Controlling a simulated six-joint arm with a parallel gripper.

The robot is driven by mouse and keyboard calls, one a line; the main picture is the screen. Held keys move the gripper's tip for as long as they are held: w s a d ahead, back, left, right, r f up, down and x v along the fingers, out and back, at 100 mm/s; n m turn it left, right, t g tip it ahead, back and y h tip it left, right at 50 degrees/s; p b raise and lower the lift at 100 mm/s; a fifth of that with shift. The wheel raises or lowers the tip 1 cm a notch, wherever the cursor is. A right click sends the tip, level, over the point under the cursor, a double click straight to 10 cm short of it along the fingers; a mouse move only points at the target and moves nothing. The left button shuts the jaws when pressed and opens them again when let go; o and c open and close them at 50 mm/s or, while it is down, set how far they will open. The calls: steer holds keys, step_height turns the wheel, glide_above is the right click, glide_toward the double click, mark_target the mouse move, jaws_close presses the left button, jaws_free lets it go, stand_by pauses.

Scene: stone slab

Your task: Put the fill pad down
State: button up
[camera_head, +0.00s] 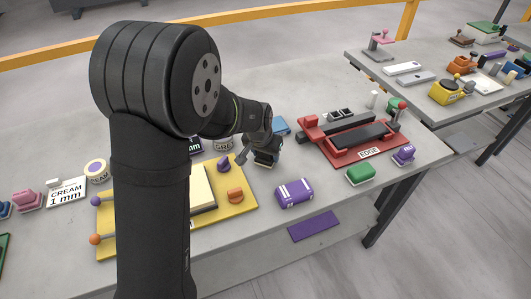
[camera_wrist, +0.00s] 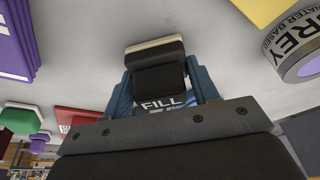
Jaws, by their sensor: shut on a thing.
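The fill pad (camera_wrist: 160,78) is a dark block with a cream base and a FILL label, in the middle of the wrist view. My gripper (camera_wrist: 162,92) has its blue fingers shut on both sides of it. In the head view my gripper (camera_head: 266,154) is low over the grey bench, between the yellow board and the red EDGE fixture. The pad's underside is hidden there, and I cannot tell whether it touches the bench.
A GREY tin (camera_wrist: 298,62) stands close by. The yellow board (camera_head: 236,213) is to the left, a purple striped block (camera_head: 294,193) in front, the red EDGE fixture (camera_head: 368,153) to the right.

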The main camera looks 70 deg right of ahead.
steer(key=shift+f, duration=0.15)
steer(key=o, duration=1)
steer(key=shift+c, duration=0.2)
steer(key=v, duration=1.2)
